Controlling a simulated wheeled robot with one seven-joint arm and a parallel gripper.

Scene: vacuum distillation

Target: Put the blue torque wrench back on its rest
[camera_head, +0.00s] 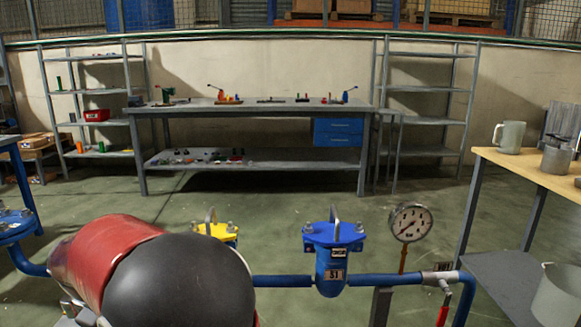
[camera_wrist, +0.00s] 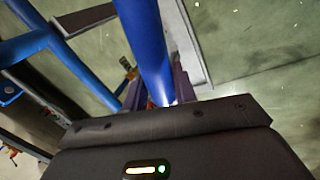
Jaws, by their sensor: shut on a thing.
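In the wrist view a thick blue bar, which looks like the handle of the blue torque wrench (camera_wrist: 146,42), runs from the top edge down between the fingers of my gripper (camera_wrist: 153,98). My gripper is shut on it. The wrench's far end is out of the picture. In the head view neither the wrench nor my gripper can be made out; my red and black arm covers the lower left. I cannot identify the wrench's rest in either view.
A blue filter housing (camera_head: 332,262), blue pipe (camera_head: 282,281), pressure gauge (camera_head: 410,222) and red-handled valve (camera_head: 443,312) stand close in front. A wooden-topped table (camera_head: 528,168) with a mug (camera_head: 509,137) is at right. A workbench (camera_head: 250,108) stands behind open green floor.

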